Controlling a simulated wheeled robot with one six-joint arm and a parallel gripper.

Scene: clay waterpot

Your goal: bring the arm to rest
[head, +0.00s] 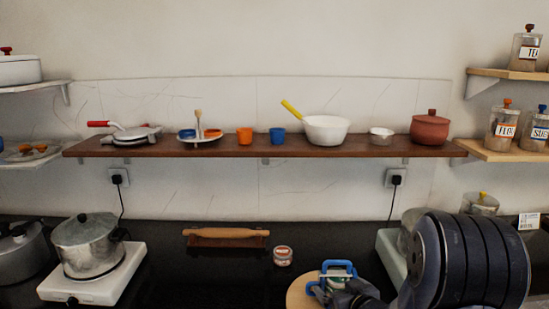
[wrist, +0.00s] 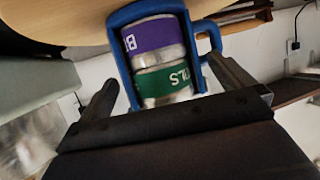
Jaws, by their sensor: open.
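My gripper (wrist: 160,74) is open, with its two fingers spread on either side of a blue rack (wrist: 122,18) in the wrist view. The rack holds jars with a purple label (wrist: 153,36) and a green label (wrist: 165,86). I cannot tell whether the fingers touch the rack. In the head view my gripper (head: 347,293) is at the lower right, close beside the blue rack (head: 338,265). The rack is at the round wooden board (head: 300,290) on the dark counter. My dark arm covers the lower right of that view.
A hotplate (head: 386,243) stands right of the board, partly behind my arm. A small jar (head: 283,256) and a rolling pin (head: 227,233) lie left of it. A shelf (head: 215,148) with crockery and a terracotta pot (head: 430,129) runs above.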

